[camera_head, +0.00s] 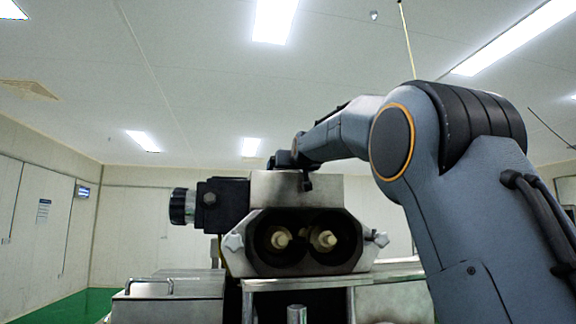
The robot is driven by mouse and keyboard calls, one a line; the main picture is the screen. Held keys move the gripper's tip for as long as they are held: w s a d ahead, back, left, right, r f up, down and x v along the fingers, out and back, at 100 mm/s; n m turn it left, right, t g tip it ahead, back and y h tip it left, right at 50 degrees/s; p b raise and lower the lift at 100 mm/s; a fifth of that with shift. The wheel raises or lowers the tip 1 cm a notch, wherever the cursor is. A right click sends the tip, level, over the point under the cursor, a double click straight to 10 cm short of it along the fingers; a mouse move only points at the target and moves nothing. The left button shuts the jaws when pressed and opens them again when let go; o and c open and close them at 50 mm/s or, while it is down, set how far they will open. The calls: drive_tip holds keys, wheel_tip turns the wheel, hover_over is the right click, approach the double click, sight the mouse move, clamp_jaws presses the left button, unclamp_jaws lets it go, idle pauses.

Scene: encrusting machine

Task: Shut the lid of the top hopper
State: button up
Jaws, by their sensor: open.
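The encrusting machine's upper head (300,225) stands in the middle of the view, with two round openings side by side in its front. On top of it sits a metal box (270,190), which seems to be the top hopper. I cannot make out its lid as a separate part, nor tell its angle. My gripper (306,182) is small and dark at the box's top edge, at the end of my arm reaching in from the right. It is open, its fingers are barely discernible, and I cannot tell whether it touches the box.
A lower metal cover with a bar handle (150,284) is at the lower left. A metal ledge (300,284) runs below the head.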

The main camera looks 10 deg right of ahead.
drive_tip(key=shift+w+a, duration=0.1)
drive_tip(key=shift+w, duration=0.25)
drive_tip(key=shift+c, duration=0.2)
